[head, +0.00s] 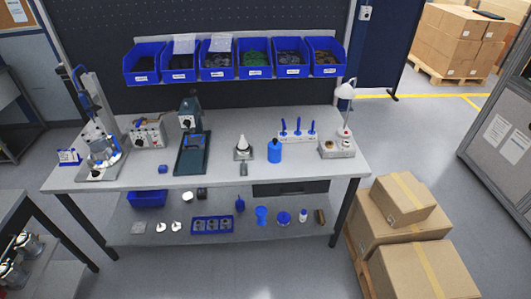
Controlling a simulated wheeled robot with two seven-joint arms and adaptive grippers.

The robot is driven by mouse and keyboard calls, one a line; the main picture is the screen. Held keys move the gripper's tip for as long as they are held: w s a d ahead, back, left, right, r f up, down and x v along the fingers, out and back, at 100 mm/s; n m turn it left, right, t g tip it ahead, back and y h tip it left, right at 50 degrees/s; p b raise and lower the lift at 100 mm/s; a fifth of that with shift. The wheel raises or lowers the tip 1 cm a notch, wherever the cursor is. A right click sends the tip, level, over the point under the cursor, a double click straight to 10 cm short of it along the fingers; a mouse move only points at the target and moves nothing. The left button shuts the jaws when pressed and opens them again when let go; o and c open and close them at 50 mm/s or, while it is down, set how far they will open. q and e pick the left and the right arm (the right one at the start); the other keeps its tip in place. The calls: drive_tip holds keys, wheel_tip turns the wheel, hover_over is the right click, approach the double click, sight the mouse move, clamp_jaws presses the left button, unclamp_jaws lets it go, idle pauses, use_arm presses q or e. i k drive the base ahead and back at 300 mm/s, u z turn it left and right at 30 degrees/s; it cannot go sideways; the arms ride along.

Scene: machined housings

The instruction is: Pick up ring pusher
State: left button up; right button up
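No label marks the ring pusher, and I cannot tell for certain which part it is. Candidates on the workbench (222,121) are a blue bottle-shaped cylinder (275,152) right of centre and a white cone on a square base (243,147) just left of it. On the lower shelf (180,238) stand a blue flared cylinder (262,214), a blue disc-like part (283,218) and a small blue part with a thin stem (240,204). Neither of my grippers shows in the head view.
A lever press (100,150) stands at the bench's left end, a lamp (345,92) at its right. Several blue bins (255,58) hang behind. A rack of blue-handled tools (297,135) is at the back right. Cardboard boxes (395,245) stand right of the bench.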

sight(274, 147)
drive_tip(key=u, duration=0.65)
drive_tip(key=i, duration=0.6)
drive_tip(key=u, duration=0.55)
drive_tip(key=i, duration=0.75)
drive_tip(key=z, duration=0.3)
